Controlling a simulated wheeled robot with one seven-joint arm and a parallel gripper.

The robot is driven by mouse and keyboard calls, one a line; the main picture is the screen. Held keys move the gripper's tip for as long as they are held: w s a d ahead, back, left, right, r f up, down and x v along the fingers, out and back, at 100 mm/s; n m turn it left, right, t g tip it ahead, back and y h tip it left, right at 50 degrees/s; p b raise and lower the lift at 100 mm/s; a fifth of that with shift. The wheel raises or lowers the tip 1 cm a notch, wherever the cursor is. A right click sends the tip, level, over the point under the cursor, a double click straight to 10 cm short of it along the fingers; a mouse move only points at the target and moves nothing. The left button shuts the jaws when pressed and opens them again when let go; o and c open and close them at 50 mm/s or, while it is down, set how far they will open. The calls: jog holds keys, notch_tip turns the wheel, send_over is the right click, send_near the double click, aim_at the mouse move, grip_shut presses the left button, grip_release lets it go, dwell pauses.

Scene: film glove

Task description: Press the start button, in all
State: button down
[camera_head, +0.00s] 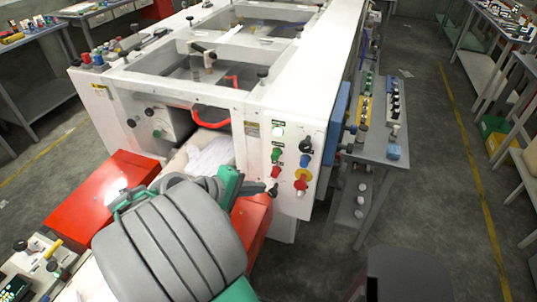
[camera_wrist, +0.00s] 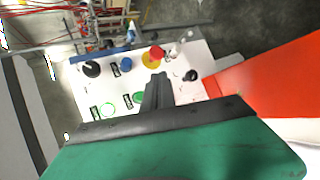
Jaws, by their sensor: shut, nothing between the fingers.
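The white control panel (camera_head: 290,200) is on the near front of the machine. It carries a green button (camera_head: 276,155), also seen in the wrist view (camera_wrist: 139,97), below a lit green lamp or button (camera_head: 278,131). I cannot read which is labelled start. A red button (camera_head: 274,171) sits under the green button; in the wrist view the fingers seem to hide it. My gripper (camera_head: 264,187) is shut and empty, low at the panel's left side. In the wrist view its fingertips (camera_wrist: 160,76) point at the panel between the green button and the emergency stop; contact cannot be told.
Nearby are a black knob (camera_head: 306,144), a blue button (camera_head: 304,160), a red emergency stop on yellow (camera_head: 301,179) and a black-tipped control (camera_wrist: 192,75). A red cover (camera_head: 103,197) lies left of my arm. A grey side table (camera_head: 381,150) stands right of the machine.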

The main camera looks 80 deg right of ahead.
aim_at(276, 155)
jog(key=d+b, duration=0.1)
jog(key=d, duration=0.7)
jog(key=shift+s+d+b, duration=0.35)
jog(key=shift+d+b, duration=0.05)
jog(key=shift+d, duration=0.1)
dwell(1.7)
jog(key=shift+d, duration=0.3)
jog(key=shift+d+p, duration=0.3)
jog(key=shift+d, duration=0.15)
dwell(0.5)
jog(key=shift+a, duration=0.1)
jog(key=shift+a+p, duration=0.35)
jog(key=shift+a, duration=0.4)
